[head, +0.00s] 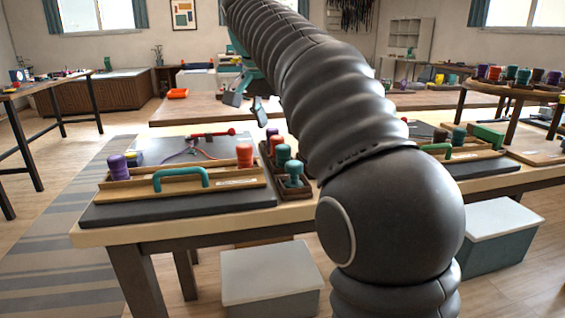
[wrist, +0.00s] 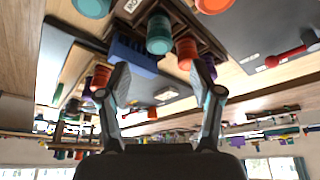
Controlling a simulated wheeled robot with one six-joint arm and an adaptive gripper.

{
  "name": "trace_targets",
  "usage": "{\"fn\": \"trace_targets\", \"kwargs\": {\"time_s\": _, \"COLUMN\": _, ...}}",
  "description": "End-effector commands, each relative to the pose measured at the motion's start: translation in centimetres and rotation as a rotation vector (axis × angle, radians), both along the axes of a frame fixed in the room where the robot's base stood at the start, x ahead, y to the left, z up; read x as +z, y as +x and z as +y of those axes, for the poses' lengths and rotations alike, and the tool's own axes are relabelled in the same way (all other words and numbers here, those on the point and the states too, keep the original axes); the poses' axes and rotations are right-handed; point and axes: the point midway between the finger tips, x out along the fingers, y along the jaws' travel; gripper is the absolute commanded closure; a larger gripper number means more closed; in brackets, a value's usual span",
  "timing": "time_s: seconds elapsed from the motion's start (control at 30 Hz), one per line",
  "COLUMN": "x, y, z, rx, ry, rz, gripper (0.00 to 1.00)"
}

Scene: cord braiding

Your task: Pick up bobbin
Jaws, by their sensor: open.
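My gripper (head: 246,103) is open and empty, raised above the table behind the bobbin rack. Its two spread fingers also show in the wrist view (wrist: 162,80). A wooden rack (head: 291,190) holds teal bobbins, the front one (head: 294,173) and one behind it (head: 283,154), with orange bobbins (head: 276,143) further back. A purple bobbin (head: 118,167) and an orange bobbin (head: 245,155) stand on the wooden board at left. The wrist view appears upside down; a teal bobbin (wrist: 159,36) and an orange bobbin (wrist: 186,52) show beyond the fingertips, apart from them.
A teal handle (head: 181,177) stands up on the board (head: 215,190), over a dark mat (head: 180,211). A red-ended tool (head: 212,134) and cords lie behind. My arm hides much of the table's right side. Lidded bins (head: 271,275) stand below.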

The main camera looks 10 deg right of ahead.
Motion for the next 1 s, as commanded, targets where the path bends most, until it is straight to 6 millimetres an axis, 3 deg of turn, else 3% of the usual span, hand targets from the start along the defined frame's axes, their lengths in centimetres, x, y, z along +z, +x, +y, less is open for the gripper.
{"fn": "trace_targets", "kwargs": {"time_s": 0.1, "x": -1.9, "y": 0.5, "z": -0.5, "rx": 0.001, "ry": -0.001, "rz": 0.001, "gripper": 0.35}}
{"fn": "trace_targets", "kwargs": {"time_s": 0.37, "x": -3.5, "y": 0.9, "z": -0.8, "rx": 0.004, "ry": 0.0, "rz": 0.0, "gripper": 0.35}}
{"fn": "trace_targets", "kwargs": {"time_s": 0.7, "x": -7.6, "y": 1.7, "z": -1.8, "rx": 0.004, "ry": 0.0, "rz": 0.0, "gripper": 0.35}}
{"fn": "trace_targets", "kwargs": {"time_s": 1.0, "x": -8.2, "y": 2.0, "z": -2.0, "rx": 0.006, "ry": 0.001, "rz": -0.001, "gripper": 0.35}}
